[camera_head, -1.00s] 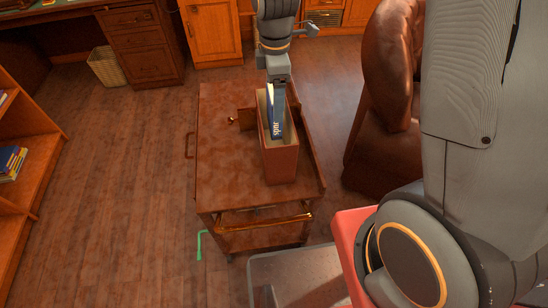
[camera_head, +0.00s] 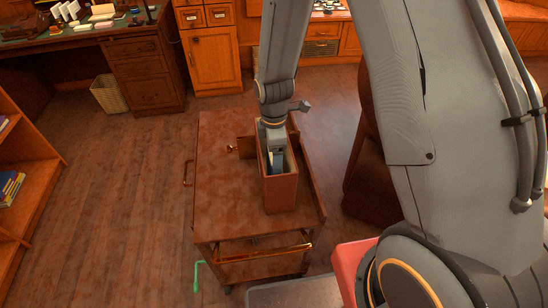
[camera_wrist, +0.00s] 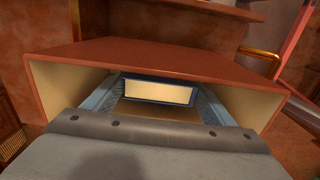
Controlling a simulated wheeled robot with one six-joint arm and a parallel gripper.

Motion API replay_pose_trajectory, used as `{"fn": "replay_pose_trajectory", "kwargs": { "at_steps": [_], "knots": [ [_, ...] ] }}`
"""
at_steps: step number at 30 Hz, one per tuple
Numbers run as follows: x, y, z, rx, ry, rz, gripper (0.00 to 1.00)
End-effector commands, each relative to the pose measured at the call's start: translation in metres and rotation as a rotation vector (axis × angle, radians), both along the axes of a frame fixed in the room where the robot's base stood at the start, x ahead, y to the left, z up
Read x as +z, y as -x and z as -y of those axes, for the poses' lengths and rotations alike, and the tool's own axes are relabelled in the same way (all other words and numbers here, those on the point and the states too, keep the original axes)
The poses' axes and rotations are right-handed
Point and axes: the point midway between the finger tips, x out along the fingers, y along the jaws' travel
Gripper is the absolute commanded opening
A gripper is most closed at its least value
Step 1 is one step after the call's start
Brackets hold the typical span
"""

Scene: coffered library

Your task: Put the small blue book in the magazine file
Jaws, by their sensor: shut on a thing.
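The small blue book (camera_head: 272,169) is inside the open-topped reddish-brown magazine file (camera_head: 281,193), which stands on the wooden cart. My gripper (camera_head: 276,156) points down into the file's opening and is shut on the book. Only a small part of the book shows in the head view. In the wrist view, the book's blue edge and cream pages (camera_wrist: 158,92) lie between my fingers, within the walls of the file (camera_wrist: 160,58). The lower part of the book is hidden, so I cannot tell whether it touches the file's floor.
The cart (camera_head: 222,180) has a raised edge on the right and a brass front rail (camera_head: 265,254). Its top is clear left of the file. A brown leather chair (camera_head: 368,180) stands close on the right. A bookshelf (camera_head: 32,185) stands at the left.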

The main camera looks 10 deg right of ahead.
Motion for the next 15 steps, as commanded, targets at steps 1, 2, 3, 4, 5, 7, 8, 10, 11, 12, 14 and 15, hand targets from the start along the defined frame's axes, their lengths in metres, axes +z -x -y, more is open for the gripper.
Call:
{"fn": "replay_pose_trajectory", "kwargs": {
  "at_steps": [1, 2, 3, 4, 5, 7, 8, 10, 11, 12, 14, 15],
  "knots": [
    [-0.0028, -0.0004, 0.0, 0.0, 0.0, 0.001, 0.31],
    [-0.004, -0.0006, -0.0001, 0.0, 0.0, 0.002, 0.31],
    [-0.0049, -0.0007, -0.0001, 0.0, 0.0, 0.002, 0.31],
    [-0.0051, -0.0008, -0.0001, 0.0, -0.001, 0.002, 0.31],
    [-0.005, -0.0009, -0.0001, 0.0, -0.001, 0.003, 0.31],
    [-0.0049, -0.0009, -0.0001, 0.0, -0.001, 0.003, 0.31],
    [-0.0048, -0.0009, -0.0001, 0.0, -0.001, 0.003, 0.31],
    [-0.005, -0.0008, -0.0001, 0.0, -0.001, 0.002, 0.31],
    [-0.0055, -0.0008, -0.0001, 0.0, 0.0, 0.002, 0.31],
    [-0.0067, -0.0007, -0.0001, 0.0, 0.0, 0.002, 0.31],
    [-0.0086, -0.0007, -0.0001, 0.0, 0.0, 0.002, 0.31],
    [-0.0079, -0.0005, -0.0001, 0.0, 0.0, 0.001, 0.85]
  ]
}}
